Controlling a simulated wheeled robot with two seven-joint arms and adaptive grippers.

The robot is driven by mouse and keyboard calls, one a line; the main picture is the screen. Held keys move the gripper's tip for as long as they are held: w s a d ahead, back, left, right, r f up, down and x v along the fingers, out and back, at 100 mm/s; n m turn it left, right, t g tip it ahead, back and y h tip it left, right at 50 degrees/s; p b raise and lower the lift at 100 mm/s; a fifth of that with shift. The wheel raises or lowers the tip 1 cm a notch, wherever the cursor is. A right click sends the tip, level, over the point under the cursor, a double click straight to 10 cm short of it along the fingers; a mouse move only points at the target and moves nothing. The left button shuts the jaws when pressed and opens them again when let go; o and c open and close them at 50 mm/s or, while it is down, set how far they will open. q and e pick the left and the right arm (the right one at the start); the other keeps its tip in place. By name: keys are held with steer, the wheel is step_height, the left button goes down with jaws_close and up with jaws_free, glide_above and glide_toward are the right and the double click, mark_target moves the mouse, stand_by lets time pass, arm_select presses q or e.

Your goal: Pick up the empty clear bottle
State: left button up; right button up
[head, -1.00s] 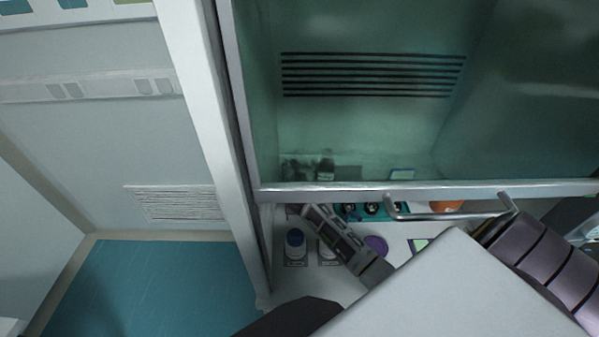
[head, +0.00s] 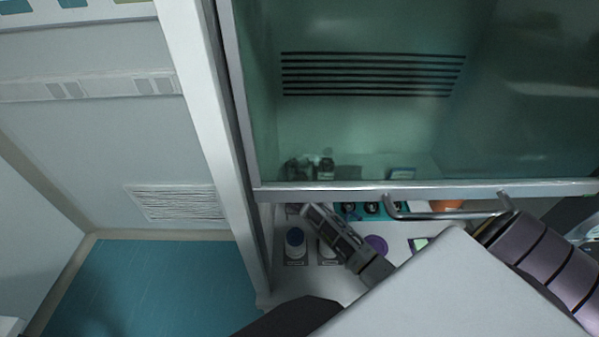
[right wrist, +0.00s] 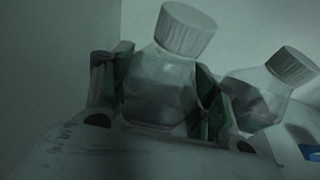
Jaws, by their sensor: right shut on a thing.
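In the right wrist view a clear bottle (right wrist: 160,88) with a ridged white cap stands between the two green-padded fingers of my right gripper (right wrist: 160,100). The gripper is shut on it, and the bottle looks slightly tilted in the picture. It appears empty, though the view is dim. In the head view my right gripper (head: 303,168) reaches under the raised glass sash, and its fingers are dim behind the glass. The held bottle is hard to make out there. My left gripper is not in view.
A second clear bottle (right wrist: 255,97) with a grey cap is close to the right of the gripper. The sash (head: 430,188) with its handle (head: 450,213) hangs above my arm.

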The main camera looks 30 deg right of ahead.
steer(key=shift+r, duration=5)
